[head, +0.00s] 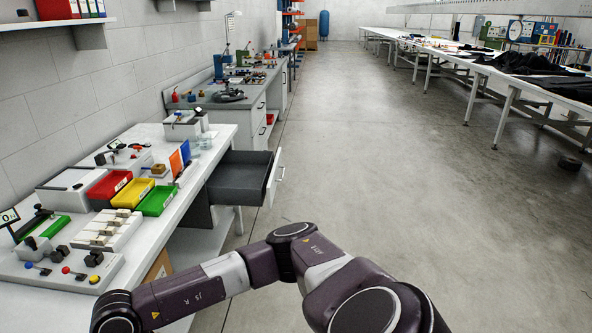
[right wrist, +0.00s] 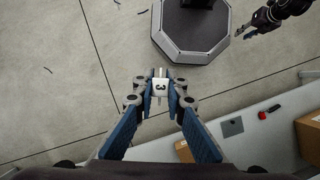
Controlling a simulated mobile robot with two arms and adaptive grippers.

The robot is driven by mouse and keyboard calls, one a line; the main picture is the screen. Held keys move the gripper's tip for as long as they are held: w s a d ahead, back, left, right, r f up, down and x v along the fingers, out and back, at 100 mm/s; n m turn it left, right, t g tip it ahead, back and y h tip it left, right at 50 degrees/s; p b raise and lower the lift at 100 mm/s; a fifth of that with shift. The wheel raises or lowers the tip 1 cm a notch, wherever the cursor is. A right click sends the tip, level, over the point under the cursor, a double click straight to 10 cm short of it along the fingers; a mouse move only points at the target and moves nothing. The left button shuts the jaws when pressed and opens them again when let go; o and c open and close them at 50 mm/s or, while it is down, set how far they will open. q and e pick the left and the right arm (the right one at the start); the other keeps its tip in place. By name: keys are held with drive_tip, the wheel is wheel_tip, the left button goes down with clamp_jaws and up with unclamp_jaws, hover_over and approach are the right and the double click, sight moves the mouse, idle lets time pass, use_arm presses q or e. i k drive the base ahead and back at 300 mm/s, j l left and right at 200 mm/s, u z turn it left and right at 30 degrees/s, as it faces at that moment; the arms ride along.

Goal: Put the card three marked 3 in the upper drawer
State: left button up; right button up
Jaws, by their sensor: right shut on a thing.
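A white card (right wrist: 161,88) marked with a dark 3 sits between the fingertips of my right gripper (right wrist: 161,80), which is shut on it in the right wrist view. In that view it hangs over the grey floor. My right gripper is outside the head view, where only my right arm shows along the bottom. An open grey drawer (head: 238,180) juts out from the white bench on the left, its front panel and handle facing right. It looks empty. My left gripper (right wrist: 243,31) is small at the upper right of the right wrist view, its fingers too small to judge.
The white bench (head: 222,137) carries red, yellow (head: 133,191) and green bins, a switch panel and a tray of small pieces. Cardboard boxes (right wrist: 295,130) lie on a shelf in the right wrist view. The floor right of the drawer is clear.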

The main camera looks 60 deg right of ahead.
sight(239, 185)
drive_tip(key=i+l+z, duration=0.1)
drive_tip(key=l, duration=0.3)
drive_tip(key=i+l+z, duration=0.1)
drive_tip(key=l, duration=0.35)
drive_tip(key=i+l+z, duration=0.1)
drive_tip(key=l, duration=0.3)
drive_tip(key=i+l+z, duration=0.15)
drive_tip(key=l, duration=0.25)
drive_tip(key=i+l+z, duration=0.1)
drive_tip(key=l, duration=0.25)
drive_tip(key=i+l, duration=0.45)
drive_tip(key=l, duration=0.3)
drive_tip(key=i+l, duration=0.45)
drive_tip(key=l, duration=0.3)
drive_tip(key=i, duration=0.35)
